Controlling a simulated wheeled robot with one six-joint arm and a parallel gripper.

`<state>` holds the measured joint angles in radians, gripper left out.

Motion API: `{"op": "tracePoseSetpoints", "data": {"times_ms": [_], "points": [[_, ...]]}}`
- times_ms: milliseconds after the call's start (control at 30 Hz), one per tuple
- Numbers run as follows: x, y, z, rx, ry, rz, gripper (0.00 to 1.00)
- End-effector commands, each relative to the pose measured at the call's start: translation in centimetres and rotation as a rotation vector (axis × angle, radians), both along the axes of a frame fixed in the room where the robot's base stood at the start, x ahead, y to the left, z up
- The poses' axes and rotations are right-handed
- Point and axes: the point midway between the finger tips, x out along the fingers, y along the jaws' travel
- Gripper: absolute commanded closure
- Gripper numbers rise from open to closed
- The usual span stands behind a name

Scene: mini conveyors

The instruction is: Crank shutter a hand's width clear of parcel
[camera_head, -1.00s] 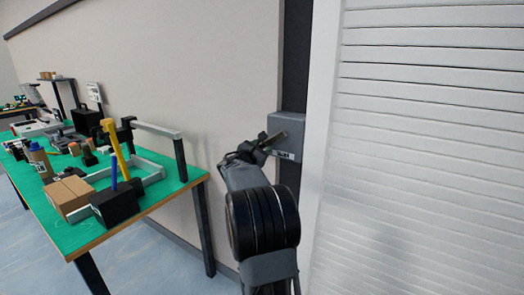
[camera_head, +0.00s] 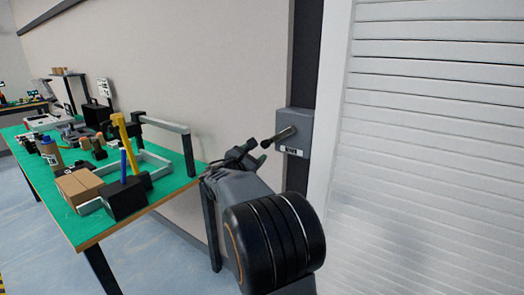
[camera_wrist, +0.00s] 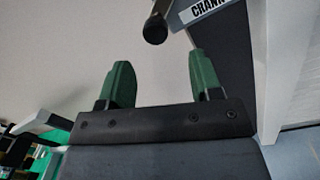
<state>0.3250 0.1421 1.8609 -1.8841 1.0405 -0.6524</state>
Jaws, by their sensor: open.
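The white slatted shutter (camera_head: 430,150) fills the right side of the head view; its bottom edge is out of view. A grey crank box (camera_head: 297,125) is mounted beside its frame, with a crank handle (camera_head: 281,136) sticking out to the left and ending in a dark knob. My gripper (camera_head: 252,153) is open and empty, just left of and below the knob, apart from it. In the wrist view, the two green fingers (camera_wrist: 158,82) are spread, and the crank handle's dark knob (camera_wrist: 156,29) is beyond them. No parcel shows at the shutter.
A green-topped table (camera_head: 165,201) stands to the left, holding a cardboard box (camera_head: 78,187), a black block (camera_head: 125,200), a yellow-handled tool (camera_head: 120,130) and a grey frame. Bare wall lies between the table and the crank box.

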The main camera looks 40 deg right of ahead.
Motion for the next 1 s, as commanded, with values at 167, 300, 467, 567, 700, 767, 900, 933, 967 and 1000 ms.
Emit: {"op": "tracePoseSetpoints", "data": {"times_ms": [167,300,467,567,700,767,900,933,967,1000], "points": [[-0.6,2.3,0.0,-0.001,0.000,0.002,0.41],[-0.9,3.2,0.0,-0.001,0.000,0.001,0.41],[-1.0,3.6,0.0,-0.001,0.001,0.000,0.41],[-1.0,3.6,0.0,-0.001,0.001,0.000,0.41],[-1.0,3.5,-0.1,-0.001,0.000,0.000,0.41],[-1.1,3.6,-0.1,0.008,-0.005,-0.003,0.41],[-2.5,4.4,-1.5,0.124,-0.070,-0.024,0.41],[-3.1,4.7,-2.1,0.172,-0.096,-0.035,0.41],[-3.7,5.2,-2.7,0.227,-0.128,-0.048,0.41],[-4.7,5.9,-3.8,0.311,-0.176,-0.070,0.41]]}}
